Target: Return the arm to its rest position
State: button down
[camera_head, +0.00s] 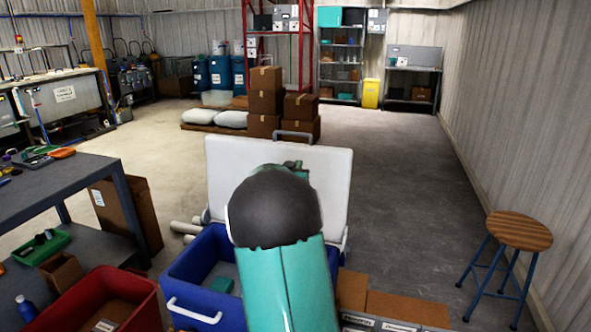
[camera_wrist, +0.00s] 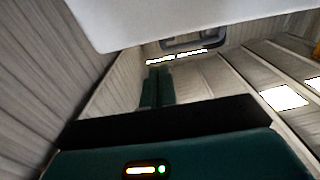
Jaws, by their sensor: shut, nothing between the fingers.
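My teal arm with a dark rounded joint rises from the bottom middle of the head view, in front of a white upright panel (camera_head: 230,165). My gripper is hidden behind that joint in the head view. In the wrist view its two narrow teal fingers (camera_wrist: 158,88) are together and nothing shows between them. The same white panel (camera_wrist: 190,15) crosses the top of the wrist view, apart from the fingers, with a grey handle at its edge. Ceiling lights and corrugated walls show past the fingers.
A blue bin (camera_head: 190,268) and a red bin (camera_head: 70,300) stand close at lower left, beside a dark workbench (camera_head: 75,185). Cardboard boxes (camera_head: 395,305) lie at lower right. A wooden stool (camera_head: 518,232) stands near the right wall.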

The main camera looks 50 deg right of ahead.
jog(key=shift+v, duration=0.75)
